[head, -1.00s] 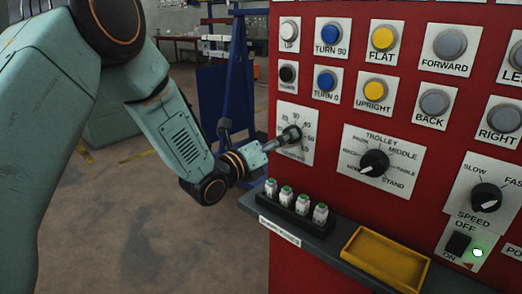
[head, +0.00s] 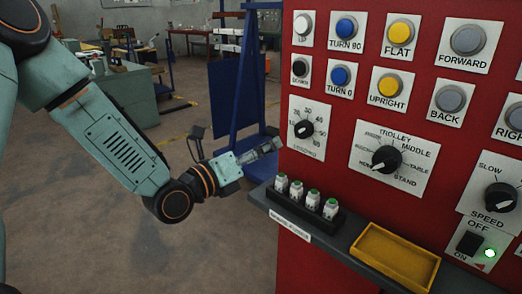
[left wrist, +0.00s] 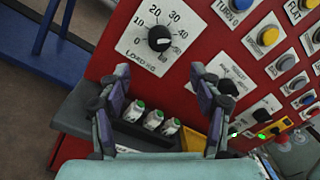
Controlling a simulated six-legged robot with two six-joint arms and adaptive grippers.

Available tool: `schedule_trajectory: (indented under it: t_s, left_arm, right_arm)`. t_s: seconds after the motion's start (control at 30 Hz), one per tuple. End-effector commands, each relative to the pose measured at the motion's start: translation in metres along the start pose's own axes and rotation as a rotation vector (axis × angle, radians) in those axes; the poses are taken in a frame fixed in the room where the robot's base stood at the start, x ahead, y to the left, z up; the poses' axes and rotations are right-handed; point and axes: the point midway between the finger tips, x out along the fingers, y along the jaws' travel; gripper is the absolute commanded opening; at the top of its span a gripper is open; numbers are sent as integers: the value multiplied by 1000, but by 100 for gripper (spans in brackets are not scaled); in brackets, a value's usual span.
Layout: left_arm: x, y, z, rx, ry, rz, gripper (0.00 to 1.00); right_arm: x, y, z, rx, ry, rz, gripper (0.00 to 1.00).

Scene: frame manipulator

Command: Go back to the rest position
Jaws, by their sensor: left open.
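My left gripper (head: 266,148) is open and empty. In the head view it is left of the red control panel (head: 345,120), just above the shelf's left end, and apart from the load dial (head: 304,129). In the left wrist view the two fingers (left wrist: 160,90) stand apart, with the load dial (left wrist: 160,38) beyond them. The dial's pointer is on its scale, but I cannot read the exact value in the head view. My right gripper is not in view.
A grey shelf (head: 345,252) juts out below the panel. It carries a black holder with several green-topped white pieces (head: 312,198) and a yellow tray (head: 395,257). A blue frame (head: 240,85) stands behind my gripper. The floor (head: 110,235) at left is clear.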

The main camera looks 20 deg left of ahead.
Motion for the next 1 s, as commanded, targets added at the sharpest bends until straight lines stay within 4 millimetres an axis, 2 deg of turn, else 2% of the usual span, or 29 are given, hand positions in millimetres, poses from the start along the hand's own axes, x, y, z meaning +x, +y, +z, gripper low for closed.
schedule_trajectory:
  t_s: [0.37,0.47,0.57,0.77,0.87,1.0]
  left_arm:
    - [0,0,0,-5,0,0,64]
    - [0,0,0,-66,1,1,64]
    - [0,3,-3,-216,11,14,64]
    - [-3,19,-14,-659,19,112,64]
    - [-6,27,-23,-882,14,174,64]
    - [-14,40,-45,-1194,-3,289,64]
  right_arm:
    - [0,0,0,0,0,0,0]
    - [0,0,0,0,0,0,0]
    - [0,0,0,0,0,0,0]
    - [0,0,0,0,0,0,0]
    - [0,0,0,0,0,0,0]
    - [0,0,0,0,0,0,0]
